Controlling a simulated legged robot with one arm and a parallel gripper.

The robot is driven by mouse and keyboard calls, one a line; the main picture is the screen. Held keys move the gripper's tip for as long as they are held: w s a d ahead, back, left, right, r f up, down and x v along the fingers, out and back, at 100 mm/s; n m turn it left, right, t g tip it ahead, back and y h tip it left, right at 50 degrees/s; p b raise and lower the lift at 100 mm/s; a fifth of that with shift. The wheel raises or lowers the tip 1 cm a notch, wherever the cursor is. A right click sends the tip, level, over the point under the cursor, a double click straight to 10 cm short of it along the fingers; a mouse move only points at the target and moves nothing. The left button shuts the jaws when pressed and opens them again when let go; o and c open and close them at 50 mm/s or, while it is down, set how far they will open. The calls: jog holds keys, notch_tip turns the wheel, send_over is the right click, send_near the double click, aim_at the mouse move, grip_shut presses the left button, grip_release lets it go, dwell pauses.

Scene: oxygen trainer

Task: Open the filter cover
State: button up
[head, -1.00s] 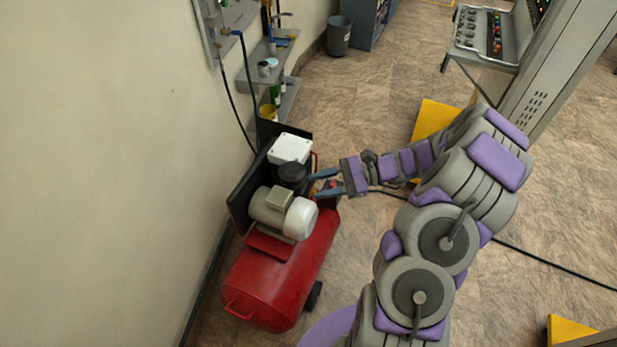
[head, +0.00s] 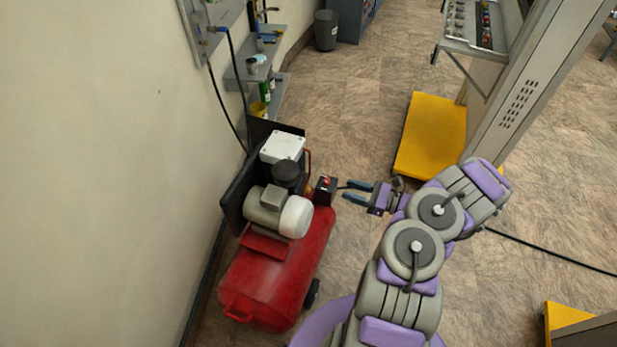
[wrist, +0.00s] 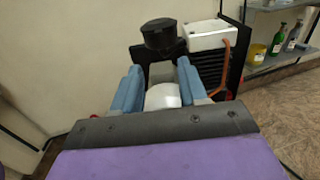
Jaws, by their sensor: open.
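The black round filter cover (head: 287,172) sits on top of the red compressor (head: 272,275), between the grey-and-white motor and a white box. It looks closed, but its fastening is too small to make out. In the wrist view the cover (wrist: 160,35) stands upright beyond my fingertips, left of the white box. My gripper (head: 346,191) is open and empty, to the right of the compressor and apart from the cover. In the wrist view my gripper (wrist: 159,67) has its two blue fingers spread, with the motor's white end partly showing between them.
A black switch box (head: 326,188) with a red part stands between my fingers and the cover. The white box (head: 283,147) and motor (head: 278,211) flank the cover. The wall (head: 100,170) is close on the left.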

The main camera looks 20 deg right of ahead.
jog(key=b, duration=0.3)
send_near(289, 171)
jog(key=x, duration=0.3)
jog(key=shift+w+f, duration=0.3)
jog(key=shift+f, duration=0.05)
jog(key=shift+c, duration=0.4)
grip_shut()
